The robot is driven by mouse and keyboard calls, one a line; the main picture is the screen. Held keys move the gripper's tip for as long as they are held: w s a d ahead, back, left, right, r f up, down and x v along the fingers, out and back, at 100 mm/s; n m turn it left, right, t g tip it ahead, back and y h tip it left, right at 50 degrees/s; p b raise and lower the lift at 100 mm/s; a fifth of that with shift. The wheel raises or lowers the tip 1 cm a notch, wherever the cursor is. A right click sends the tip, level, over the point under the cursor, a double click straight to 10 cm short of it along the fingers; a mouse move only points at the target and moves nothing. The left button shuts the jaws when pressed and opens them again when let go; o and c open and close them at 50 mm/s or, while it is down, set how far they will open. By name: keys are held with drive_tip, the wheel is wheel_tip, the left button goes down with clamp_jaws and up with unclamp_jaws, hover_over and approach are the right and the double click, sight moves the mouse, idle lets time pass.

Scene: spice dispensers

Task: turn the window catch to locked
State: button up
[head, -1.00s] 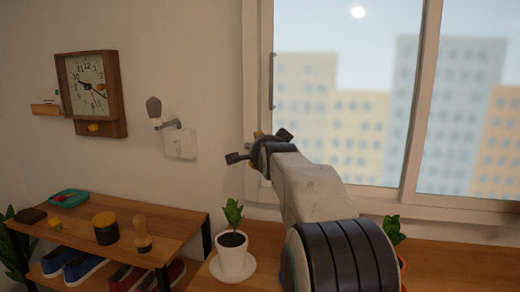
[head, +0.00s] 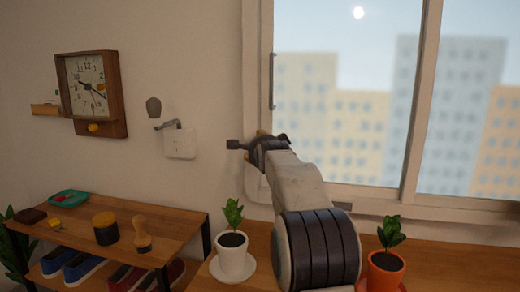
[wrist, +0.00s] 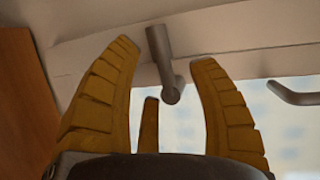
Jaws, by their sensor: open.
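The window catch (wrist: 161,45) is a grey lever on the pale window frame in the wrist view. Its rounded free end (wrist: 172,95) points toward my gripper. I see a gap on both sides and no clear contact. In the head view my gripper (head: 262,146) is at the left frame of the window (head: 340,90), and my arm hides the catch there. I cannot read the catch's locked or unlocked position.
A grey bar handle (head: 271,80) is on the window's left side, above my gripper. A potted plant (head: 232,254) and an orange pot (head: 386,270) stand below, either side of my arm. A wall plate with a lever (head: 180,143) and a clock (head: 88,84) are left.

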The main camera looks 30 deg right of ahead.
drive_tip(key=shift+w+d+f, duration=0.1)
drive_tip(key=shift+w+d, duration=0.15)
drive_tip(key=shift+w, duration=0.25)
clamp_jaws()
idle(0.4)
